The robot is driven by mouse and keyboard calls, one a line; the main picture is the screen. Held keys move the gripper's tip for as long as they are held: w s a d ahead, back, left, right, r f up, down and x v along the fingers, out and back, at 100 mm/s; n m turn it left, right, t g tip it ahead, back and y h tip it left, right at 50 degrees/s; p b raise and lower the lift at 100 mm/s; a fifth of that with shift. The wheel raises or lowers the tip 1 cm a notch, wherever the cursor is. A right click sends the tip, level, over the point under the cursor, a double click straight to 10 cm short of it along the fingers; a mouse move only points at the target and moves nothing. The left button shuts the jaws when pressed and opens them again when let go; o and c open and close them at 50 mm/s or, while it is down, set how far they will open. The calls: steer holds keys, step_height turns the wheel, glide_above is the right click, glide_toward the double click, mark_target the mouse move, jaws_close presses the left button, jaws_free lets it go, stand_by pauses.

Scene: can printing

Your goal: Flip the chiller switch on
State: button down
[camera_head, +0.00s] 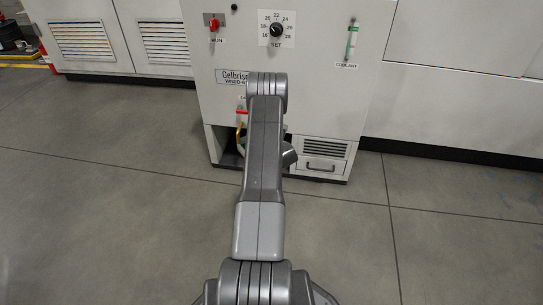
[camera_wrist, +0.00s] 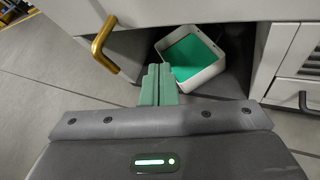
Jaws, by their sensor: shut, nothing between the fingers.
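The chiller (camera_head: 350,90) is a pale cabinet straight ahead in the head view. Its red switch (camera_head: 213,24) sits on a dark plate at the upper left of the front, above a label that seems to read RUN. I cannot tell its position for sure. My gripper (camera_wrist: 158,70) is shut and empty, its green fingers together in the wrist view. It is low, by the open recess at the chiller's foot, well below the switch. In the head view my arm hides the gripper. The switch is outside the wrist view.
A temperature dial (camera_head: 276,30) and a coolant gauge (camera_head: 351,40) are on the front. A yellow pipe handle (camera_wrist: 104,45) sticks out low, left of my fingers. A white tray with a green inside (camera_wrist: 219,57) sits in the recess. Open floor (camera_head: 110,220) lies in front.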

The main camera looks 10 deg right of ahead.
step_height(320, 180, up, 27)
steer(key=s+a+m+t+h+p, duration=0.25)
steer(key=m+t+h+p, duration=0.2)
steer(key=m+p, duration=0.55)
steer(key=s+r+m+g+h+p, duration=0.4)
steer(key=s+r+m+h+p, duration=0.3)
steer(key=s+r+m+h, duration=0.4)
steer(key=s+r+m, duration=0.4)
steer(key=r, duration=0.3)
steer(key=shift+s+a+r, duration=0.15)
steer(key=shift+s+r, duration=0.2)
steer(key=shift+s, duration=0.05)
